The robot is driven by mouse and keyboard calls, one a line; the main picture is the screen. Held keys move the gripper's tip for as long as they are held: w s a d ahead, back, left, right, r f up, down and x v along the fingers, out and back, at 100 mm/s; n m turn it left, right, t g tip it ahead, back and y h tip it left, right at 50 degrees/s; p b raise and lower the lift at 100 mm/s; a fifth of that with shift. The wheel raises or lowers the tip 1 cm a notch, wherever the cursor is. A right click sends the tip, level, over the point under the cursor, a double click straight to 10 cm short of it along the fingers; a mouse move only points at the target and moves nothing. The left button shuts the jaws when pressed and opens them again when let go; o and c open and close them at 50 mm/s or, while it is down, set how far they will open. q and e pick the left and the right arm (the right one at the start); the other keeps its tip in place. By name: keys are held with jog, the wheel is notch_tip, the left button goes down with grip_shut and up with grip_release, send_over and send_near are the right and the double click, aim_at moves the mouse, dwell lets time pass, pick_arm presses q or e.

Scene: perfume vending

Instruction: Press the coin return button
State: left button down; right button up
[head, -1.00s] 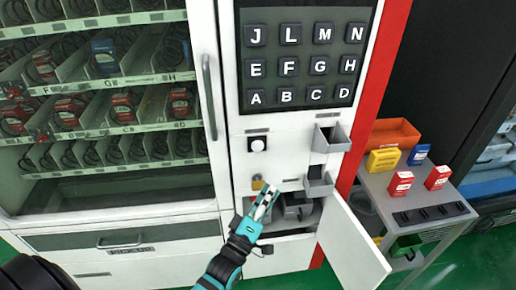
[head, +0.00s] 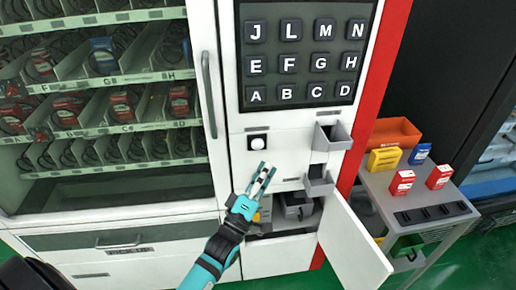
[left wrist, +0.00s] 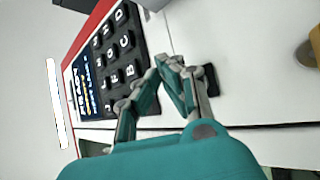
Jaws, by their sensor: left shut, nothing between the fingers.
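The white round button (head: 257,143) sits on a black square plate on the vending machine's white front, below the letter keypad (head: 303,54). My left gripper (head: 264,166) is shut and empty, its fingertips just below the button in the head view. Whether they touch the panel I cannot tell. In the left wrist view the shut fingertips (left wrist: 170,62) stand before the white panel, beside a black plate (left wrist: 211,80) that the fingers partly cover; the button itself is hidden there. My right gripper is not in view.
Two grey trays (head: 333,137) stick out right of the button. A small door (head: 352,245) hangs open below, beside an open compartment (head: 295,207). A side table (head: 425,190) with an orange bin (head: 392,137) and several small boxes stands at the right.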

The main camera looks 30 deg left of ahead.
aim_at(258, 145)
pick_arm(q)
jog(key=shift+w+a+b, duration=0.3)
jog(key=shift+w+a, duration=0.45)
jog(key=shift+w, duration=0.3)
jog(key=shift+w+a+b, duration=0.3)
jog(key=shift+w+a, duration=0.4)
jog(key=shift+w, duration=0.35)
jog(key=shift+w, duration=0.1)
jog(key=shift+w+a, duration=0.2)
jog(key=shift+w, duration=0.05)
